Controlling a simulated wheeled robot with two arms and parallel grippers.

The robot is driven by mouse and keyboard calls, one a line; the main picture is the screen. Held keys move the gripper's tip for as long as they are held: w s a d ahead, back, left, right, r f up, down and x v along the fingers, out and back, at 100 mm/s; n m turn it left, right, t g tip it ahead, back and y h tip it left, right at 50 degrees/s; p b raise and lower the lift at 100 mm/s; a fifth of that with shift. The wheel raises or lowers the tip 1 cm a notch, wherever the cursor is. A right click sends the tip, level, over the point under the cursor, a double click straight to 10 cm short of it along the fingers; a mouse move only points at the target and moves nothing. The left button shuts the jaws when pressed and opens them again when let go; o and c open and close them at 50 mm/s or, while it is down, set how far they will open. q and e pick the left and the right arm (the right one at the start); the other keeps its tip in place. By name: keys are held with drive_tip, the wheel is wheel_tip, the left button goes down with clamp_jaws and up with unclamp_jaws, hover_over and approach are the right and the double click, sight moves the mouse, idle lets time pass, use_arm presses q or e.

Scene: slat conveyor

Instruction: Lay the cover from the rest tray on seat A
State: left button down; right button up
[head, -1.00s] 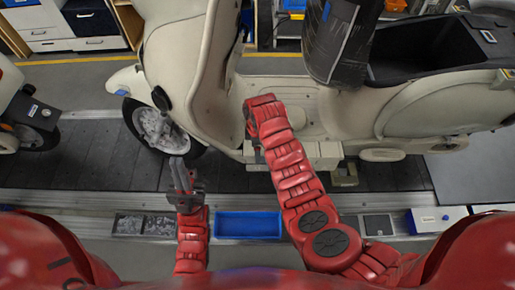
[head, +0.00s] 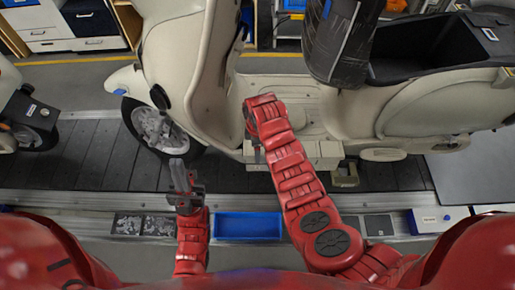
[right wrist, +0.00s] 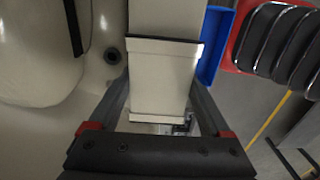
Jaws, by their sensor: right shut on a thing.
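In the right wrist view my right gripper (right wrist: 160,105) is shut on a cream, block-shaped cover (right wrist: 160,82), with one grey finger along each side of it. A second cream piece (right wrist: 165,22) lies right beyond it, past a thin dark edge. I cannot tell whether the two touch. In the head view my right arm reaches over the cream scooter's footboard (head: 308,112), and its gripper is mostly hidden behind the arm. Cream blocks (head: 318,153) show along the footboard's near edge. My left gripper (head: 184,180) is empty near the front wheel; its fingers look close together. I cannot make out which spot is seat A.
An empty blue tray (head: 248,226) sits on the near rail, with a bin of grey parts (head: 158,225) to its left and a white-and-blue box (head: 436,219) to its right. The dark slat conveyor (head: 80,165) runs under the scooter.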

idle(0.4)
drive_tip(key=o, duration=1.2)
drive_tip(key=shift+r, duration=0.1)
drive_tip(key=shift+w+r, duration=0.1)
drive_tip(key=shift+r, duration=0.1)
wheel_tip(320, 180, up, 4)
drive_tip(key=shift+r+b, duration=0.1)
drive_tip(key=shift+b, duration=0.55)
wheel_tip(320, 180, up, 13)
drive_tip(key=p, duration=0.8)
drive_tip(key=shift+f, duration=0.2)
